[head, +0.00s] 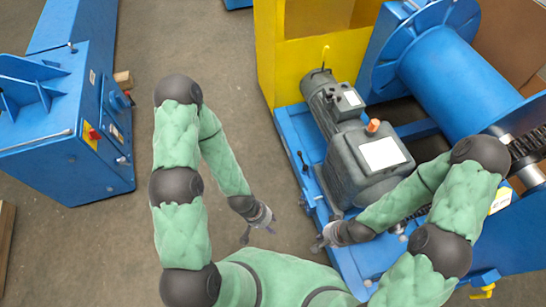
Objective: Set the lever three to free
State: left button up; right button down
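Several lever-like handles show, but I cannot read which one is lever three. A small dark lever (304,162) stands on the left edge of the blue machine frame, and another dark piece (303,204) sits below it. A yellow handle (325,56) is at the yellow housing, and a yellow lever (484,291) is at the lower right. My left gripper (258,233) hangs left of the frame, touching no lever; its fingertips look spread and empty. My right gripper (319,243) is at the frame's lower left edge; its small fingers are unclear.
A grey-green motor and gearbox (365,165) stand on the blue frame (300,128). A large blue drum (455,80) is behind, with a dark chain (528,147) at right. A blue cabinet (60,130) with a red-yellow switch (91,135) is at left. The floor between is clear.

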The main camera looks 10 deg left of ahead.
aim_at(305, 167)
jog(key=k+u, duration=0.1)
jog(key=k, duration=0.2)
jog(key=k+z, duration=0.1)
jog(key=z, duration=0.3)
jog(key=k+z, duration=0.15)
jog(key=z, duration=0.2)
jog(key=k+l+z, duration=0.1)
jog(key=z, duration=0.3)
jog(key=i+j+z, duration=0.15)
jog(key=j+z, duration=0.65)
jog(key=z, duration=0.15)
jog(key=j+z, duration=0.45)
jog(key=k+j, duration=0.1)
jog(key=j, duration=1.55)
jog(key=k+j, duration=0.15)
jog(key=j, duration=0.7)
jog(key=k+j, duration=0.1)
jog(key=j, duration=0.7)
